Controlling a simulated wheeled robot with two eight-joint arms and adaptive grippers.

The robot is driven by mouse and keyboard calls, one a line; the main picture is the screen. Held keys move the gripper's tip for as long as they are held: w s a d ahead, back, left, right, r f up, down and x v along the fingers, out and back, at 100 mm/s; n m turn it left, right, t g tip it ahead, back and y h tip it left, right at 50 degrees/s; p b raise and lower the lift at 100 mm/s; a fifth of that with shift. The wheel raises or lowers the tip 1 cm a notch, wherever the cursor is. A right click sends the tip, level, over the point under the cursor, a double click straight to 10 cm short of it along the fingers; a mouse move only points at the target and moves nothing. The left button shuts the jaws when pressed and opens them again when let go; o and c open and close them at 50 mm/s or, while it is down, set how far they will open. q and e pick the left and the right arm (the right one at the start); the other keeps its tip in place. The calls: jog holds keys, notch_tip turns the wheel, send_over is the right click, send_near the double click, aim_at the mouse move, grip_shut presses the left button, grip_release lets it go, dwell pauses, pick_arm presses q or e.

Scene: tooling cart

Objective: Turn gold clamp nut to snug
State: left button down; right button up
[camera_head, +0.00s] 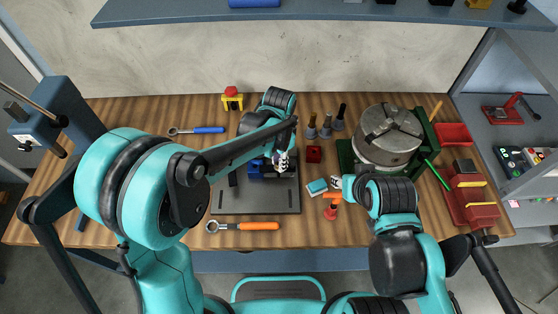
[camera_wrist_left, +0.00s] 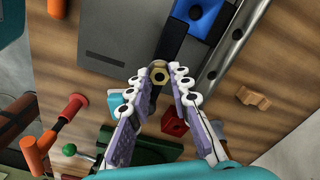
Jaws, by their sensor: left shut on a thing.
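The gold clamp nut (camera_wrist_left: 158,77) shows in the left wrist view on a dark bar beside a blue block (camera_wrist_left: 196,18). My left gripper (camera_wrist_left: 164,76) has its fingertips on either side of the nut and is shut on it. In the head view my left gripper (camera_head: 282,161) reaches down over the blue and black fixture on a grey plate (camera_head: 254,203); the nut is hidden there. My right gripper (camera_head: 336,184) is low over the table beside a light-blue block (camera_head: 317,187); its finger opening is too small to tell.
A round metal chuck (camera_head: 388,134) on a green base stands to the right. An orange-handled wrench (camera_head: 245,226) and a blue-handled one (camera_head: 198,130) lie on the left. A small red block (camera_head: 314,154) and several dark-topped tool holders stand behind my right gripper.

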pick_arm(q)
jog(key=shift+m, duration=0.6)
jog(key=c, duration=1.4)
grip_release()
jog(key=shift+o, duration=0.2)
notch_tip(320, 180, up, 12)
